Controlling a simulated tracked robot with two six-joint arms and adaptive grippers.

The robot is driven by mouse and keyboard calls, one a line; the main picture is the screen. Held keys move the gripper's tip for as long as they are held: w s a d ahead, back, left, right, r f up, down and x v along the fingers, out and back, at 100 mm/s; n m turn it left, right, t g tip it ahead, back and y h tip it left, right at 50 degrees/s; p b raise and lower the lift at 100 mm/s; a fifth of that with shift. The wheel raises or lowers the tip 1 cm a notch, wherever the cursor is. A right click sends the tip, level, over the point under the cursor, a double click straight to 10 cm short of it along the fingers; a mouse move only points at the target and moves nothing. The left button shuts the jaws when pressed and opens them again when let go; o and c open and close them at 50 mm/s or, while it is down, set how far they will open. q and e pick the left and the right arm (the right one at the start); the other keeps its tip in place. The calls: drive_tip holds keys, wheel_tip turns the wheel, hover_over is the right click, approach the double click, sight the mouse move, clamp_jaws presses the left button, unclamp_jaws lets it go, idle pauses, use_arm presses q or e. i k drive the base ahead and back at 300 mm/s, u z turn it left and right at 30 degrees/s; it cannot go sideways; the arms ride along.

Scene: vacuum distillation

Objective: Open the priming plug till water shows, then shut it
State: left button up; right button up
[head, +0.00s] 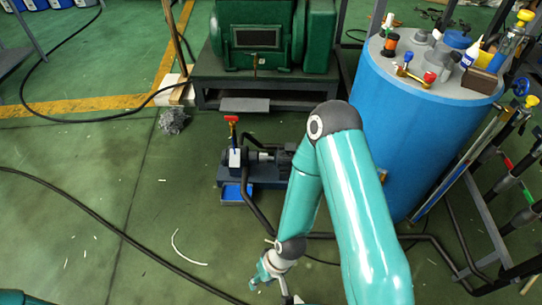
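A small dark blue-grey pump (262,168) sits low on the floor in the middle, with a red-handled valve (232,120) standing up at its left end. A white tag (235,158) hangs below the red handle. I cannot pick out the priming plug at this size, and no water shows. My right gripper (266,277) is low at the bottom centre, in front of the pump and apart from it. Its fingers are small and partly hidden, so I cannot tell if they are open. My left gripper is not in view; only a teal bit of my arm shows bottom left.
A blue tray (237,193) lies at the pump's front. A large blue tank (400,130) with fittings and bottles on top stands at right, beside pipes and valves. A green machine (258,40) stands behind. Black hoses cross the floor; the left floor is mostly clear.

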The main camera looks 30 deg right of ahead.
sight(232, 119)
drive_tip(key=u, duration=0.35)
drive_tip(key=i, duration=1.85)
drive_tip(key=z, duration=0.5)
